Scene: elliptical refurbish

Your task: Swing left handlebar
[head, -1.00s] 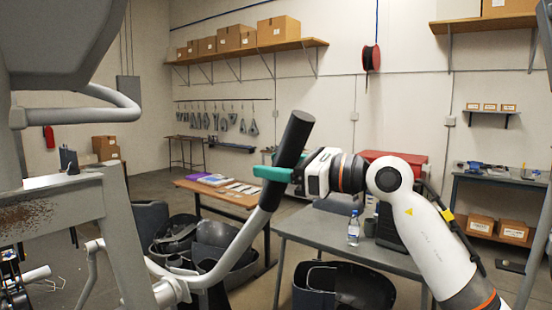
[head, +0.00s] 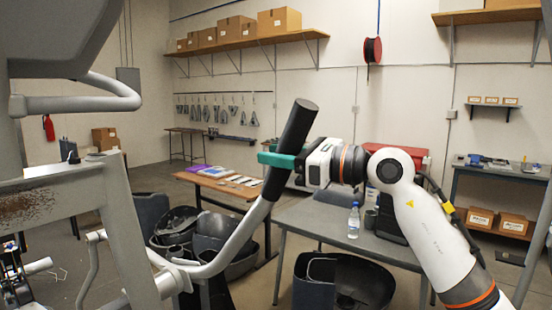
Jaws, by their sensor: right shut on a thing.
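The handlebar (head: 237,239) is a grey metal bar that rises from the lower middle toward the upper right. It ends in a black grip (head: 298,124). My right gripper (head: 279,160), with green fingers, is shut on the black grip, a little below its top end. The grip leans up to the right. My right arm reaches in from the lower right. My left gripper is not in view.
The grey machine frame (head: 75,180) fills the left side, with a bent tube (head: 95,103) above. A grey table (head: 325,225) with a bottle (head: 354,221) stands behind my right arm. Black bins (head: 345,285) are on the floor. A wooden table (head: 230,187) is further back.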

